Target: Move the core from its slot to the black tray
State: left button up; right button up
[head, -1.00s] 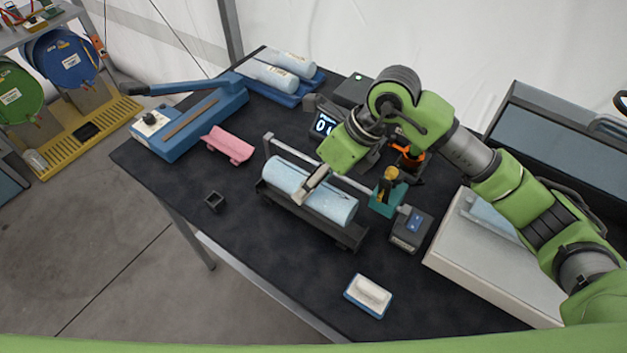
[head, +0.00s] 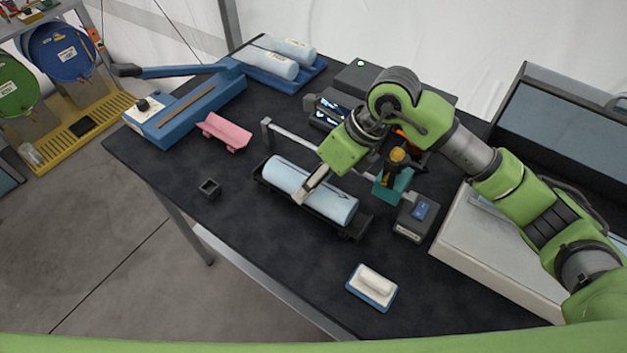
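The core, a light-blue cylinder (head: 285,175), lies lengthwise over the long black tray (head: 352,234) at mid-table. Its ends line up roughly with the tray, whose dark edges show around it. I cannot tell whether it touches the tray floor or hangs slightly above it. My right gripper (head: 308,192) reaches down from the right and is shut around the middle of the core; its far finger is hidden. My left gripper is not in view. Two similar cylinders (head: 268,64) lie in a blue tray (head: 258,80) at the back.
A grey rail (head: 300,143) and a teal stand (head: 393,187) are close behind the core. A dark box (head: 415,218) with a blue screen is to the right. A pink cradle (head: 226,131), a small black cup (head: 210,188) and a white-topped block (head: 372,286) surround clear tabletop.

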jog(key=shift+f+b, duration=0.2)
jog(key=shift+b, duration=0.2)
dwell(0.6)
jog(key=o, duration=1.7)
jog(key=shift+f, duration=0.1)
jog(key=v, duration=1.2)
jog(key=shift+s, duration=0.1)
